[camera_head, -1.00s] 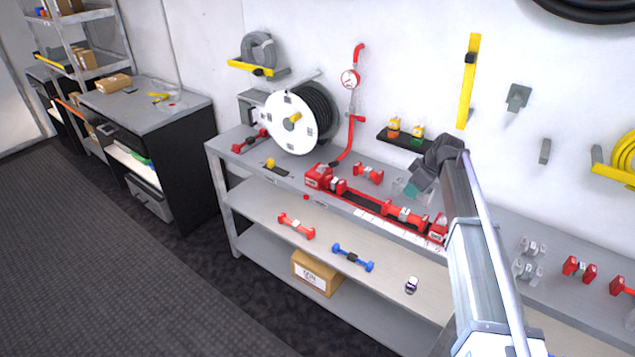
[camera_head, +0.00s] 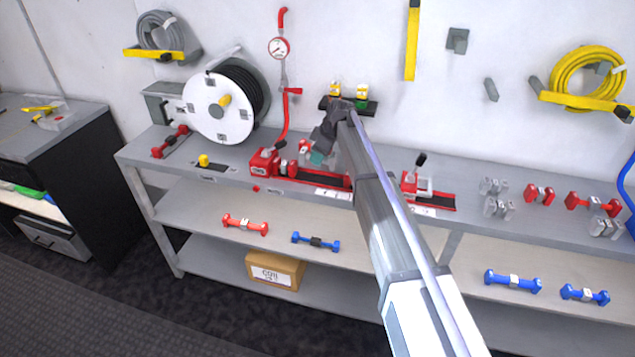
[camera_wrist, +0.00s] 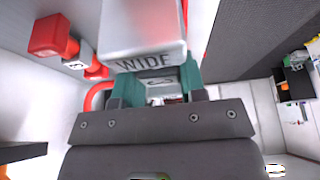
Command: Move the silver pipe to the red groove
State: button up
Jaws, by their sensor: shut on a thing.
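My gripper (camera_head: 322,155) hangs over the back of the workbench, above the red fixture. In the wrist view its teal fingers (camera_wrist: 157,85) are shut on a silver pipe (camera_wrist: 145,30) with a flat face marked "WIDE". In the head view the held pipe is mostly hidden by my gripper and arm. The red groove (camera_head: 436,198) is a long red channel with a dark bed along the bench's front. Its left end has a red block (camera_head: 264,162), and a red clamp with a black lever (camera_head: 416,180) stands towards its right end. My arm covers its middle.
Silver pieces (camera_head: 497,207) and red pipes (camera_head: 540,195) stand on the bench to the right. A hose reel (camera_head: 205,108) and a red gauge pipe (camera_head: 280,48) rise at the left. A small shelf with yellow-capped bottles (camera_head: 362,92) is behind my gripper. Blue pipes (camera_head: 512,281) lie below.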

notch_tip(320, 180, down, 6)
jog(key=b, duration=0.4)
jog(key=shift+f, duration=0.15)
jog(key=shift+r, duration=0.25)
jog(key=shift+f, duration=0.2)
jog(key=o, duration=1)
jog(key=shift+o, duration=0.2)
jog(key=shift+r, duration=0.1)
jog(key=shift+r+p, duration=0.3)
jog(key=shift+r, duration=0.05)
jog(key=p+v, duration=1.1)
jog(key=v, duration=0.1)
jog(key=shift+f, duration=0.25)
